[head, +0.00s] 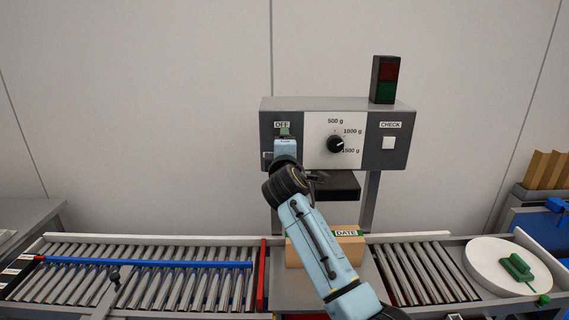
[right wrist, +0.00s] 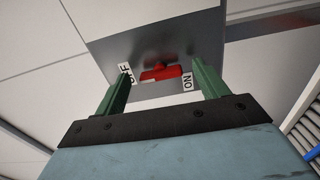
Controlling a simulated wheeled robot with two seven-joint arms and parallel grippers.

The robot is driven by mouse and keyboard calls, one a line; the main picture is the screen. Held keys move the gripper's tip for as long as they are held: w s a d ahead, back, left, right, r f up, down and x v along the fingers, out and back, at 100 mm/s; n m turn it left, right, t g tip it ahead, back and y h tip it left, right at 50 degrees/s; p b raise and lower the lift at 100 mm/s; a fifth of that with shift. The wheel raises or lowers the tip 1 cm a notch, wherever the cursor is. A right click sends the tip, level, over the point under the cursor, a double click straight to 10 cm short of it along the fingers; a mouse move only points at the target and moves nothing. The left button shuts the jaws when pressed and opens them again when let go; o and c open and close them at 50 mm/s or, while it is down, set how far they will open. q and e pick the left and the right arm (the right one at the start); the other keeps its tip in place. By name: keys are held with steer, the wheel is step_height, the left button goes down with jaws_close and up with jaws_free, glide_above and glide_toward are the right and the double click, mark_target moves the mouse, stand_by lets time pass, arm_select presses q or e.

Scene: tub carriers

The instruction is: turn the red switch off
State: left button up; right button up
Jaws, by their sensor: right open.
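The red switch (right wrist: 165,72) sits on the underside or face of the grey control box in the right wrist view, between an OFF label (right wrist: 124,73) and an ON label (right wrist: 187,83). I cannot tell which label its lever is set to. My right gripper (right wrist: 162,80) is open, its green fingers on either side of the switch and apart from it. In the head view my right gripper (head: 284,130) is at the left end of the control box (head: 350,105), just below the OFF label (head: 282,125), and hides the switch. My left gripper is not in view.
The box also carries a black dial (head: 335,144), a white CHECK button (head: 388,143) and a red-green lamp (head: 385,79). Below, a cardboard box (head: 296,254) marked DATE sits on the conveyor between rollers (head: 180,280). A white round plate (head: 490,262) lies at right.

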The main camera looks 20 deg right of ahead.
steer(key=v, duration=1.2)
steer(key=shift+s, duration=0.15)
